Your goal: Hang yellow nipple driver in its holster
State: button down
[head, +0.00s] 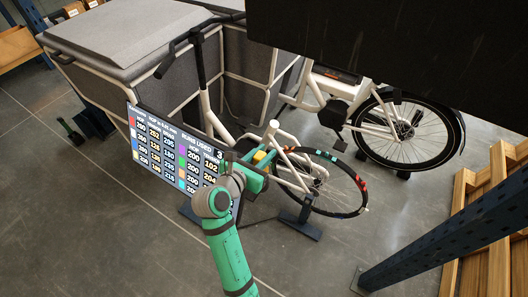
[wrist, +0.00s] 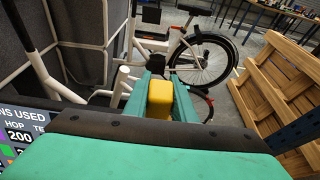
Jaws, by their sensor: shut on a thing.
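The yellow nipple driver (head: 261,156) shows as a small yellow block at the end of my arm. My gripper (head: 263,161) is shut on it, in front of the bike frame. In the wrist view the yellow block (wrist: 160,99) sits between the two green jaws of my gripper (wrist: 160,85). Only its yellow body shows; any shaft or tip is hidden. I cannot make out the holster in either view.
A display board (head: 172,150) with coloured rows stands just left of my gripper. A bike wheel with coloured marks (head: 345,205) is just right of it. A white bike (head: 400,125), a blue post (head: 450,215) and wooden pallets (head: 495,200) stand right. Grey floor lies open left.

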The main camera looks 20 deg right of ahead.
jog(key=shift+w, duration=0.1)
jog(key=shift+s+f, duration=0.2)
jog(key=shift+f, duration=0.3)
jog(key=shift+w+f, duration=0.1)
jog(key=shift+f, duration=1.65)
jog(key=c, duration=1.4)
grip_release()
jog(key=v, duration=1)
jog(key=shift+s+a, duration=0.25)
jog(key=shift+a, duration=0.1)
